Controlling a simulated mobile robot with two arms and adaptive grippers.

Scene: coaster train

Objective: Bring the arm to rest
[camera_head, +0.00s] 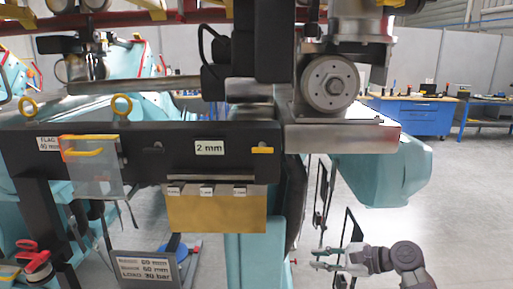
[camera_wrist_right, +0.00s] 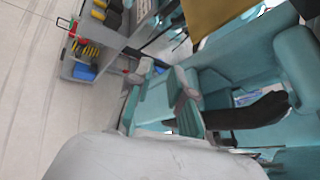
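My right arm comes in at the lower right of the head view. My right gripper (camera_head: 316,259) points left, with its two fingers apart and nothing visible between them. It is in front of the teal machine's lower right side, clear of the black beam (camera_head: 140,150). My left gripper is not in the head view.
The machine carries a "2 mm" label (camera_head: 209,147), a brass plate (camera_head: 215,212) and a round metal wheel (camera_head: 331,84). Thin black rods stand near my right gripper. A blue workbench (camera_head: 415,118) is behind on the right. Open floor (camera_head: 470,200) lies at right.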

